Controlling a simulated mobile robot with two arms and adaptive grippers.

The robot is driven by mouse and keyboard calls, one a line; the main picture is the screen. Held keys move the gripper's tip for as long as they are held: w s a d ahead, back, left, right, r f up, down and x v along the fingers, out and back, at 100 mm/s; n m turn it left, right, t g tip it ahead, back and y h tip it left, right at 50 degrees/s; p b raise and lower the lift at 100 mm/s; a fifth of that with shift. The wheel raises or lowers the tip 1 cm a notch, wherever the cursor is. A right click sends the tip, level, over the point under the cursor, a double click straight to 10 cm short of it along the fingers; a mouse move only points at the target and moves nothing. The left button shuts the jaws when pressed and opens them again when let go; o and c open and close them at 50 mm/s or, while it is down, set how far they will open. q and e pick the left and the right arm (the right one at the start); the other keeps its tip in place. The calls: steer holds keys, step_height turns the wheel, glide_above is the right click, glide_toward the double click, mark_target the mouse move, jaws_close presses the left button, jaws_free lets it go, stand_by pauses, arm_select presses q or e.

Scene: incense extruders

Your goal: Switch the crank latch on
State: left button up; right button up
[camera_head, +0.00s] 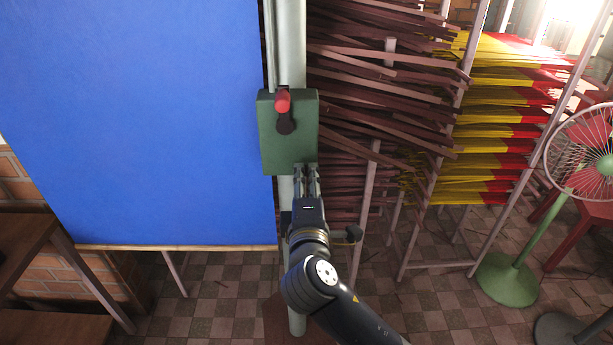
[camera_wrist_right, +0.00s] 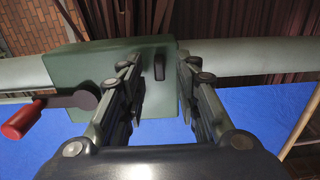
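The crank latch is a green box (camera_head: 287,150) on a pale upright post. Its short black crank (camera_head: 285,125) carries a red handle (camera_head: 283,101) that points up in the head view. In the right wrist view the box (camera_wrist_right: 75,60) fills the upper left, with the red handle (camera_wrist_right: 22,120) at the far left. My right gripper (camera_head: 306,168) is at the box's lower right edge, below the crank. Its fingers (camera_wrist_right: 158,64) are apart, with a small dark piece of the box visible between them. I cannot tell whether they touch the box. My left gripper is not in view.
A large blue panel (camera_head: 140,120) stands left of the post. Racks of brown sticks (camera_head: 370,90) and yellow-red bundles (camera_head: 490,130) stand to the right. A green-based fan (camera_head: 508,280) is at the far right. Tiled floor shows below.

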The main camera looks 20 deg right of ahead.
steer(key=shift+w+d, duration=0.2)
steer(key=shift+w, duration=0.45)
jaws_close()
steer(key=shift+r+p, duration=0.2)
steer(key=shift+p, duration=0.3)
steer(key=r+g+p, duration=0.1)
steer(key=g+p, duration=0.1)
steer(key=p, duration=0.6)
steer(key=r+g+y+p, duration=0.1)
steer(key=g+p, duration=0.1)
steer(key=p, duration=0.7)
steer(key=shift+w+g, duration=0.15)
steer(key=shift+g, duration=0.15)
steer(key=shift+f+p, duration=0.2)
steer(key=shift+p, duration=0.55)
steer(key=shift+f, duration=0.1)
